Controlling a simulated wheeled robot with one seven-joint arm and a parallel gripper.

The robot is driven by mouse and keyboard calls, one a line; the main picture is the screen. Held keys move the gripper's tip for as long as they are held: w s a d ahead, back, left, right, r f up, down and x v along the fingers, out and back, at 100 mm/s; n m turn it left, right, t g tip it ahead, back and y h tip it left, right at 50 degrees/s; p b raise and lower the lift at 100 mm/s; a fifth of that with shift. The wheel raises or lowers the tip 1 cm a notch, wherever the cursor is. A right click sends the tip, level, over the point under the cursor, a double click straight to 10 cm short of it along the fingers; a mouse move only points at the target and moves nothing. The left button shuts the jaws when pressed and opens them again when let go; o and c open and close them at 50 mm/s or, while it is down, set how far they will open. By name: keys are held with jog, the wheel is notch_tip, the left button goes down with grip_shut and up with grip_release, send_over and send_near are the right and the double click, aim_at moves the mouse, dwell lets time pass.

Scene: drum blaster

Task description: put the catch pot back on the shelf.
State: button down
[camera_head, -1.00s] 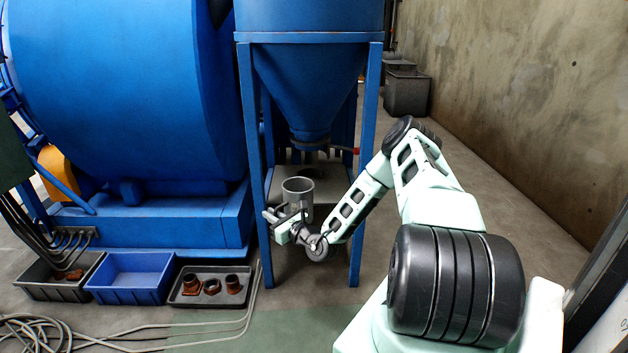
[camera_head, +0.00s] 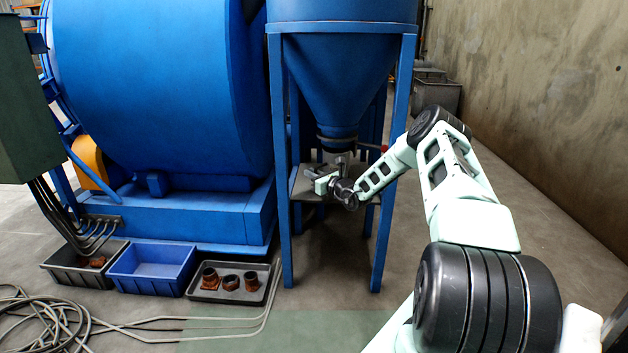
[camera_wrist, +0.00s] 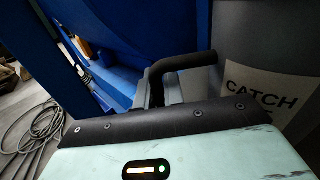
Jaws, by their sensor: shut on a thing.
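The catch pot, a grey metal can, shows in the wrist view (camera_wrist: 238,50) at the right, with a pale label that reads "CATCH". Its black handle (camera_wrist: 182,63) stands out to the left, and my gripper (camera_wrist: 157,88) is shut on it. In the head view my gripper (camera_head: 321,177) is between the front legs of the blue stand, and my wrist hides most of the pot. The shelf (camera_head: 301,189) is a grey plate between the stand's legs, below the hopper outlet (camera_head: 337,143). I cannot tell whether the pot touches the shelf.
The blue stand's front legs (camera_head: 281,150) rise on both sides of my gripper. A blue drum machine (camera_head: 160,95) fills the left. Bins and a tray of rusty fittings (camera_head: 233,284) lie on the floor, near loose hoses (camera_head: 45,325).

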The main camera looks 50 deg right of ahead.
jog(key=shift+w+d, duration=0.45)
jog(key=shift+d, duration=0.1)
jog(key=w+d+b, duration=0.2)
jog(key=shift+w+d+f, duration=0.1)
jog(key=shift+d, duration=0.2)
jog(key=shift+a+f+b, duration=0.1)
jog(key=shift+f+b, duration=0.4)
jog(key=shift+f, duration=0.05)
jog(key=shift+f, duration=0.1)
jog(key=c, duration=1.5)
grip_release()
jog(key=shift+f, duration=0.1)
